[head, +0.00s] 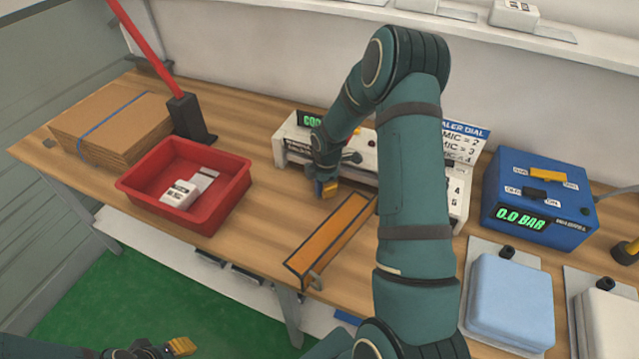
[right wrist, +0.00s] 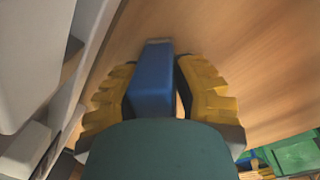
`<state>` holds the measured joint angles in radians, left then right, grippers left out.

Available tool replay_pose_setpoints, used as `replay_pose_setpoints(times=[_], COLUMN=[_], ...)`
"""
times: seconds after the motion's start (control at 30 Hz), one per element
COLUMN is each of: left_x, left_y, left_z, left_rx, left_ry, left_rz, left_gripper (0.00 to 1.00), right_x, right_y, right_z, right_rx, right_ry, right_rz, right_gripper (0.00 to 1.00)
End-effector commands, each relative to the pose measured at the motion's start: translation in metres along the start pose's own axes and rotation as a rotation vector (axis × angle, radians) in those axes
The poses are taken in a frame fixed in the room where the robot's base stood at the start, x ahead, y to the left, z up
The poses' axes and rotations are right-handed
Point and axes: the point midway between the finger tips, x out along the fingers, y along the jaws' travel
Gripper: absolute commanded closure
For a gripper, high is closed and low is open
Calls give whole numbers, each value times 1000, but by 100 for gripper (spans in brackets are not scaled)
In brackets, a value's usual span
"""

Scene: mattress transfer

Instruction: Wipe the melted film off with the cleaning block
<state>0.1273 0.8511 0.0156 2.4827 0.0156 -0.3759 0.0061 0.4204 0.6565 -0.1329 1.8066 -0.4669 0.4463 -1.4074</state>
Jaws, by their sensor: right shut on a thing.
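My right gripper (head: 327,188) is low over the wooden table, just in front of the white sealer (head: 291,140). In the right wrist view its yellow fingers (right wrist: 155,95) are closed around a blue block (right wrist: 152,88), which looks like the cleaning block. The block has a grey far end that points at the wood. The sealer has a green-lit display (head: 310,119), partly readable as "COO". My right arm hides much of the sealer, and I cannot make out the melted film. My left gripper (head: 180,346) is at the bottom left, over the green floor; its fingers are unclear.
An orange black-edged strip (head: 330,240) lies in front of the sealer. A red tray (head: 130,187) holds white packs, beside stacked cardboard (head: 110,125). At right stand a blue box (head: 540,190) reading "0.0 BAR" and blue and white pads (head: 510,300). A sealer dial sign (head: 462,140) stands behind.

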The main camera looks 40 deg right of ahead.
Motion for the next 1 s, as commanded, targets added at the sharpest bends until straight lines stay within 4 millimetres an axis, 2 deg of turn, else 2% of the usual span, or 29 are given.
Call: replay_pose_setpoints(times=[0.27, 0.9, 1.0], left_x=[-1, -36, -38], left_y=[0, 14, 14], left_z=[0, -5, -5], left_rx=[0, 0, 0], left_ry=[0, 0, 0], left_rz=[0, 0, 0], left_gripper=[61, 61, 61], right_x=[1, -56, -60], right_y=[-4, 4, 5], right_z=[2, 1, 1], right_rx=[2, 1, 1], right_ry=[-2, -1, -1], right_rz=[-13, -4, -4], right_gripper=[100, 100, 100])
